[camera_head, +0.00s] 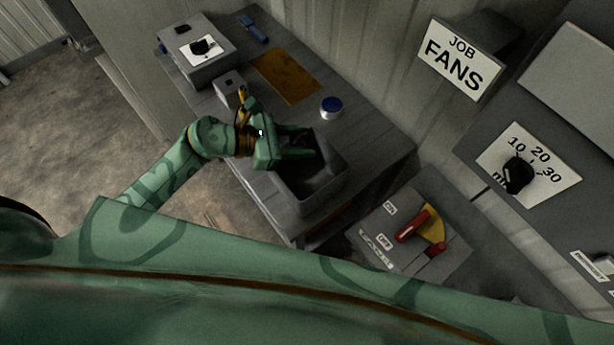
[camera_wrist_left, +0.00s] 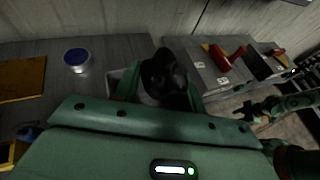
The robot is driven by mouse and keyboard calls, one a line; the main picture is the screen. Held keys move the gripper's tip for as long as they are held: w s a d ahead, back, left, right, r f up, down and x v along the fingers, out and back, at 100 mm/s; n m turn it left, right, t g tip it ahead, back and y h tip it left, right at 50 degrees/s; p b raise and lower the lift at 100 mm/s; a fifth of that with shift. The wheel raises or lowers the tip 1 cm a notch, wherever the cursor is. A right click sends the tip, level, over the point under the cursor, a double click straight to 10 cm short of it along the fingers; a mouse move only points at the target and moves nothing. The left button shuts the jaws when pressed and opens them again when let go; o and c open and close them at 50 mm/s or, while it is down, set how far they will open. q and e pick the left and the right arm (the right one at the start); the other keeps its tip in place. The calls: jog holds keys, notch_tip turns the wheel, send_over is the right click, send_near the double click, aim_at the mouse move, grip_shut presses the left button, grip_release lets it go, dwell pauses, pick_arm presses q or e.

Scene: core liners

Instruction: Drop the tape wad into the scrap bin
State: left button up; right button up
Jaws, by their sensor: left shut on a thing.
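The tape wad (camera_wrist_left: 163,72) is a dark, lumpy black piece in the left wrist view. My left gripper (camera_head: 298,145) is shut on it, with a green finger on each side in the left wrist view. The scrap bin (camera_head: 318,200) is an open grey box at the bench's near end. In the head view the gripper's fingers are over the bin's far part. The wad is hard to tell from the bin's dark inside there. The bin's pale rim (camera_wrist_left: 115,74) shows partly behind the wad in the left wrist view. My right gripper may be the small green shape at that view's right.
On the bench (camera_head: 385,140) are a blue-lidded round tin (camera_head: 331,107), an orange-brown sheet (camera_head: 287,77), a blue item (camera_head: 252,29) and a grey box with a knob (camera_head: 196,62). A red-handled switch box (camera_head: 408,238) stands right of the bin.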

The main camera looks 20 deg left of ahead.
pick_arm(q)
jog(key=shift+f+b, duration=0.3)
jog(key=shift+f, duration=0.45)
jog(key=shift+a, duration=0.1)
pick_arm(e)
jog(key=shift+f, duration=0.6)
pick_arm(q)
jog(key=shift+r, duration=0.1)
jog(key=o, duration=1)
jog(key=b+v, duration=0.1)
jog(key=v, duration=1.5)
jog(key=shift+s+a, duration=0.15)
pick_arm(e)
jog(key=shift+s+d+f, duration=0.1)
jog(key=shift+s+f, duration=0.05)
jog(key=shift+f, duration=0.45)
